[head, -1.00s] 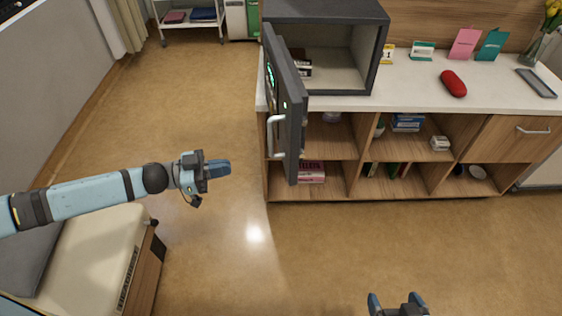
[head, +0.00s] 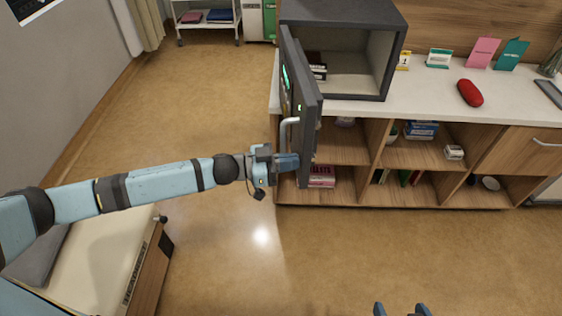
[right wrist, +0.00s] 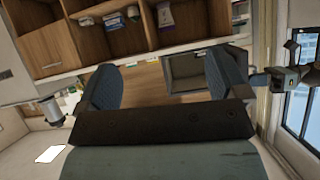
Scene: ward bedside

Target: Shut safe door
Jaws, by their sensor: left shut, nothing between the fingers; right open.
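The dark grey safe (head: 345,45) stands on the white counter with its front open. Its door (head: 309,110) is swung wide open toward me, with a pale handle (head: 287,130) and small green lights on its outer face. My left gripper (head: 290,162) is shut and empty at the lower part of the door, on its outer side below the handle. Whether it touches the door I cannot tell. My right gripper (head: 401,310) is open and empty at the bottom edge of the head view. Its two fingers also frame the right wrist view (right wrist: 165,88).
A red case (head: 470,92) and several small cards stand on the counter (head: 430,100) right of the safe. Open shelves below hold boxes. A bed (head: 100,250) lies under my left arm. The floor (head: 350,250) before the cabinet is clear.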

